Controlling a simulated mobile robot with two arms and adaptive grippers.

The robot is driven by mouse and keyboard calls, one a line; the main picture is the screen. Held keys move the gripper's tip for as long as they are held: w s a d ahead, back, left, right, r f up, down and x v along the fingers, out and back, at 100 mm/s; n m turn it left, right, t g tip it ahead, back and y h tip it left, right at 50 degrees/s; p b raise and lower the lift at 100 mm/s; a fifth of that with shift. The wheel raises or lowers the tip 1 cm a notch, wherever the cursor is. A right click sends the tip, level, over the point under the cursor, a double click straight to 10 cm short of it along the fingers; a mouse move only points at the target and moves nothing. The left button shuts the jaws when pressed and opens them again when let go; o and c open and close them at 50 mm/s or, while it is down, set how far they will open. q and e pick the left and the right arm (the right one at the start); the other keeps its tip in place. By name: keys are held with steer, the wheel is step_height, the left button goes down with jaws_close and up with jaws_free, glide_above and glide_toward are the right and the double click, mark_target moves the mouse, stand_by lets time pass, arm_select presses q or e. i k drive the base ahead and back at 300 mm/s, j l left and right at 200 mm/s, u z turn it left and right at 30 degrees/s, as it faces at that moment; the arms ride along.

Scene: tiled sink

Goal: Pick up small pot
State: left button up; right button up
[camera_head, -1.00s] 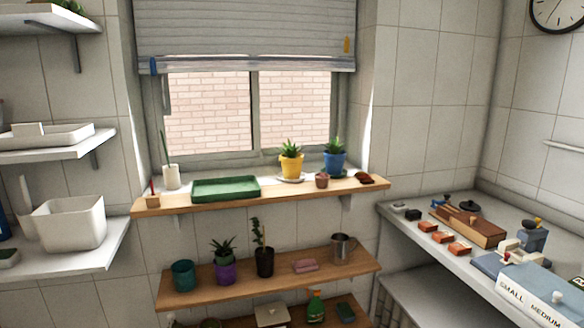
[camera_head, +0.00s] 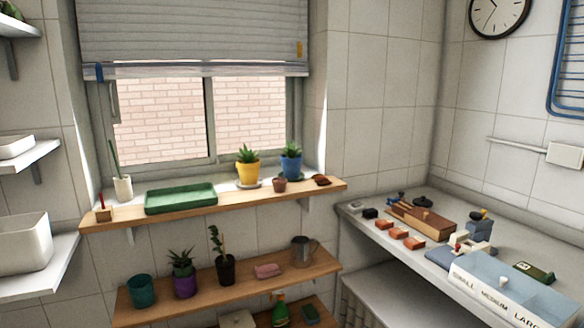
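A small brown terracotta pot (camera_head: 279,185) stands upright on the wooden windowsill shelf, just right of and below the yellow pot and left of the dark brown pieces. It looks empty, though it is too small to be sure. Larger pots are also in view: a yellow pot with a plant (camera_head: 248,172), a blue pot with a plant (camera_head: 291,166), and on the lower shelf a teal pot (camera_head: 141,291), a purple pot with a plant (camera_head: 185,284) and a black pot with a plant (camera_head: 225,269). Neither of my grippers is in view.
A green tray (camera_head: 181,199) lies on the windowsill shelf (camera_head: 115,229). A metal mug (camera_head: 304,250) and a pink block (camera_head: 267,271) stand on the lower shelf. The right counter holds orange blocks (camera_head: 399,233) and a labelled box (camera_head: 500,285). White shelves are at left.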

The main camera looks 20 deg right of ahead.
mark_target(279, 184)
steer(key=i+l, duration=1.15)
steer(key=l, duration=0.25)
